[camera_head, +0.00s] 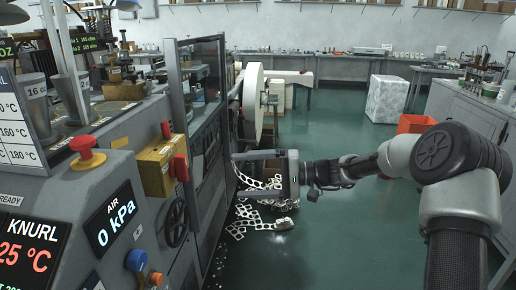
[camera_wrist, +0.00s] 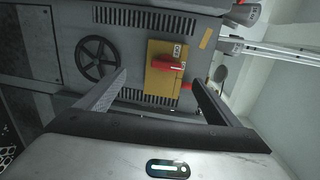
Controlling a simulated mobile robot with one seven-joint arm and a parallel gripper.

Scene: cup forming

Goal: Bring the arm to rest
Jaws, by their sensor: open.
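My gripper (camera_head: 246,173) is held out level over the aisle at the end of my arm, its fingers pointing left toward the grey machine (camera_head: 130,205). In the wrist view my gripper (camera_wrist: 163,95) shows two fingers spread wide with nothing between them. Beyond them is the machine's side, with a yellow box (camera_wrist: 160,88) bearing a red handle (camera_wrist: 168,64) and a black handwheel (camera_wrist: 97,58). I cannot tell how far the fingertips are from the machine.
Punched white scrap web (camera_head: 262,218) lies on the green floor below my gripper. A large cream roll (camera_head: 253,103) stands behind it. An orange bin (camera_head: 415,124) and a wrapped white block (camera_head: 387,99) stand farther back.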

